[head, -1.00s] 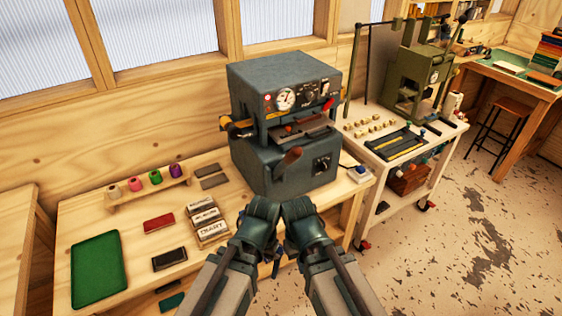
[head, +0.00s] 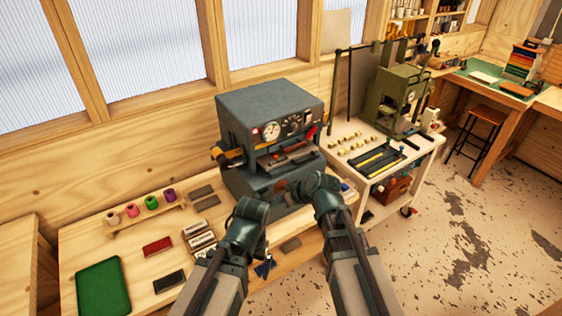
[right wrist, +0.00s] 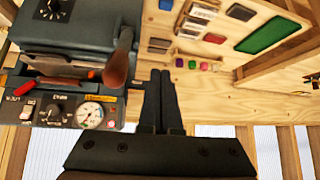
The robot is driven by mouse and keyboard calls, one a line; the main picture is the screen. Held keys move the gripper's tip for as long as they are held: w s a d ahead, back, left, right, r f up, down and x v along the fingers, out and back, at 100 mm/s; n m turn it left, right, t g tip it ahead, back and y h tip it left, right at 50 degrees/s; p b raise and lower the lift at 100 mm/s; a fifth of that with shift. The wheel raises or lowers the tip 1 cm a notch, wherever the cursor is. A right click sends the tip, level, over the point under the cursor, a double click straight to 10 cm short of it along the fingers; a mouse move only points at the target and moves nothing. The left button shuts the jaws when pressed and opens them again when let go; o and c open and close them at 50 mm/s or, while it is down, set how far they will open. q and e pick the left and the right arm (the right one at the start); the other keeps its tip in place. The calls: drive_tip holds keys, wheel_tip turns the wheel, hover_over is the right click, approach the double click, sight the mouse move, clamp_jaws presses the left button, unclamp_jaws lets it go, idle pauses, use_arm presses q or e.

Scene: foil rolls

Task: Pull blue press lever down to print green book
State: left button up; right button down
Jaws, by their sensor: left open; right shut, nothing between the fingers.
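The blue-grey press (head: 262,104) stands on the wooden bench in the head view. In the right wrist view its lever with a brown handle (right wrist: 117,66) is just left of my right gripper (right wrist: 160,75), whose dark fingers are shut and empty. A gap shows between fingers and handle; contact is not visible. In the head view my right gripper (head: 296,190) is at the press front and partly hides the lever. My left gripper (head: 262,264) is open, lower, over the bench's front edge. A flat green piece (head: 102,288) lies at the bench's left; I cannot tell if it is the book.
Spools stand on a small rack (head: 146,212) left of the press. A red block (head: 157,246), a dark block (head: 169,281) and a box of cards (head: 200,236) lie on the bench. A white cart (head: 385,150) bears a green machine (head: 402,95). Open floor lies at right.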

use_arm(q)
wheel_tip(320, 180, up, 4)
drive_tip(key=p, duration=0.2)
drive_tip(key=shift+r+p, duration=0.15)
drive_tip(key=shift+p, duration=0.25)
use_arm(e)
drive_tip(key=w+d+r+t, duration=0.2)
drive_tip(key=w+d+r, duration=0.1)
drive_tip(key=w+r, duration=0.3)
wheel_tip(320, 180, up, 2)
drive_tip(key=shift+d+r+t+y, duration=0.15)
drive_tip(key=shift+t+y, duration=0.15)
drive_tip(key=shift+t, duration=0.1)
drive_tip(key=b+x, duration=0.6)
drive_tip(key=x, duration=0.4)
drive_tip(key=shift+f, duration=0.25)
drive_tip(key=shift+s+d+f+b, duration=0.95)
drive_tip(key=shift+s+b, duration=0.05)
drive_tip(key=shift+s, duration=0.1)
drive_tip(key=shift+s+d, duration=0.15)
drive_tip(key=shift+s, duration=0.05)
use_arm(q)
wheel_tip(320, 180, down, 8)
use_arm(e)
drive_tip(key=shift+w, duration=0.1)
